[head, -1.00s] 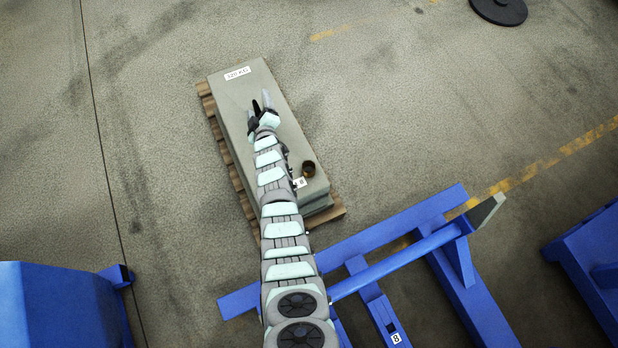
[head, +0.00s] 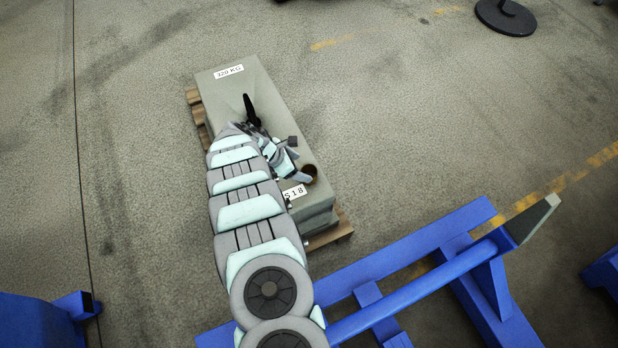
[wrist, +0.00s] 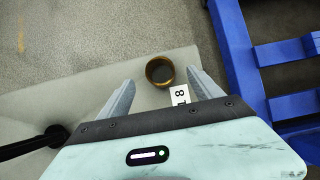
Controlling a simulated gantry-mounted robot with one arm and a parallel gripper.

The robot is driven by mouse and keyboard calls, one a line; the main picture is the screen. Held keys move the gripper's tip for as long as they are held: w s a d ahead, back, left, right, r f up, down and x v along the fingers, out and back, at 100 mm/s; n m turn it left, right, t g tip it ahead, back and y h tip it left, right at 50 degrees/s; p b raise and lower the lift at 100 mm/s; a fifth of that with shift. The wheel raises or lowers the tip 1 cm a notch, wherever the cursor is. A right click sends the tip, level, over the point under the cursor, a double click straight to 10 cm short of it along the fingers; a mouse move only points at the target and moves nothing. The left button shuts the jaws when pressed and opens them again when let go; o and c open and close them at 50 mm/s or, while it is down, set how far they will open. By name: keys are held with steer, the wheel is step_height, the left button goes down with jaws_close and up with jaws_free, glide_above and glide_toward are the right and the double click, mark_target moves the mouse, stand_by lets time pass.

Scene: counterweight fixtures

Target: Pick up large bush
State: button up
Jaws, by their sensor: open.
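The large bush (head: 310,174) is a short brass-brown ring with a dark open top. It stands upright on the near end of a long grey block (head: 222,92). In the wrist view the bush (wrist: 160,71) lies between and slightly beyond my two pale fingertips. My gripper (head: 302,178) is open and empty, close to the left of the bush in the head view. The wrist view also shows it open (wrist: 161,82), with a gap on both sides of the bush. Whether the fingers are at the bush's height, I cannot tell.
The block rests on a wooden pallet (head: 335,229). A black upright rod (head: 250,110) stands on the block beside my arm. A white label (head: 293,191) lies beside the bush. Blue steel frames (head: 420,272) stand at the near right.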

mark_target(310, 172)
steer(key=b+x, duration=0.1)
steer(key=x, duration=0.2)
steer(key=shift+s+a+f, duration=0.1)
steer(key=b+x, duration=0.3)
steer(key=x, duration=0.1)
steer(key=shift+s+a+f+b, duration=0.1)
steer(key=shift+a+f+b, duration=0.2)
steer(key=shift+b, duration=0.1)
steer(key=shift+d+f+b, duration=0.3)
steer(key=shift+d+b, duration=0.05)
steer(key=shift+w+r, duration=0.1)
steer(key=shift+w, duration=0.15)
steer(key=c, duration=1.6)
steer(key=shift+r, duration=0.1)
step_height(310, 172, up, 20)
steer(key=p, duration=0.9)
steer(key=shift+p, duration=0.3)
